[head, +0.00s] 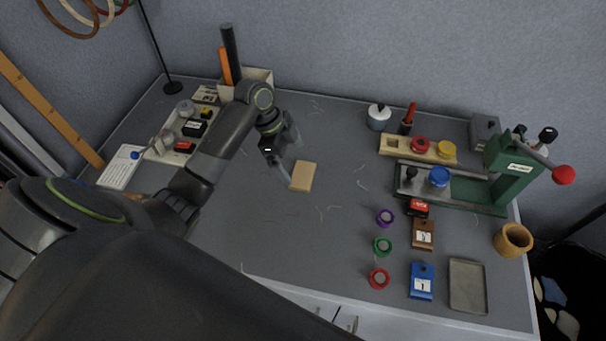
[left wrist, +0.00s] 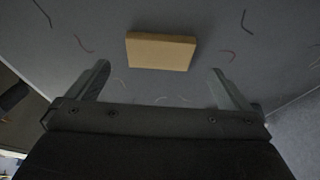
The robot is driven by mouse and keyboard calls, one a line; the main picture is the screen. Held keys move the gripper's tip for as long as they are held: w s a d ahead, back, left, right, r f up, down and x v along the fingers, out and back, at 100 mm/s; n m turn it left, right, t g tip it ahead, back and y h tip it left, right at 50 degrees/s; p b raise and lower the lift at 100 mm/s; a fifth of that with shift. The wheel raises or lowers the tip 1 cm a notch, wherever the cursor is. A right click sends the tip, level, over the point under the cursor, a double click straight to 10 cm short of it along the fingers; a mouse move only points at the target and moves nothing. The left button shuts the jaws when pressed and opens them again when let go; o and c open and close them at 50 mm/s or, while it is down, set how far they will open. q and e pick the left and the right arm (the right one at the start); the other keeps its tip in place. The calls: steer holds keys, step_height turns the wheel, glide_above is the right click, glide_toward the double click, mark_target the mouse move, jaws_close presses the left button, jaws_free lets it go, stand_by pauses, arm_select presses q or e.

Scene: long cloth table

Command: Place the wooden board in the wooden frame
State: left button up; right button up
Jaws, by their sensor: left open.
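The wooden board (head: 303,176), a small flat tan rectangle, lies on the grey cloth table near its middle. It also shows in the left wrist view (left wrist: 161,51), flat and beyond the fingertips, centred between them. My left gripper (head: 291,159) is open and empty, just to the upper left of the board; no contact is clear. Its two fingers show apart in the left wrist view (left wrist: 160,70). A pale wooden holder (head: 434,154) with a dark square opening at its left end stands at the back right; I cannot tell whether this is the frame. My right gripper is out of view.
Red and yellow round pieces sit in the holder. A green press (head: 511,160) with a red knob stands at right. Colored rings, a blue block (head: 421,282) and a grey tray (head: 467,302) lie front right. A parts tray lies back left. The cloth around the board is clear.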

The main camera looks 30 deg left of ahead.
mark_target(302, 174)
arm_select(q)
steer(key=p+x, duration=0.1)
steer(key=x, duration=0.4)
steer(key=shift+d+f, duration=0.1)
steer(key=shift+c, duration=0.3)
steer(key=c, duration=0.9)
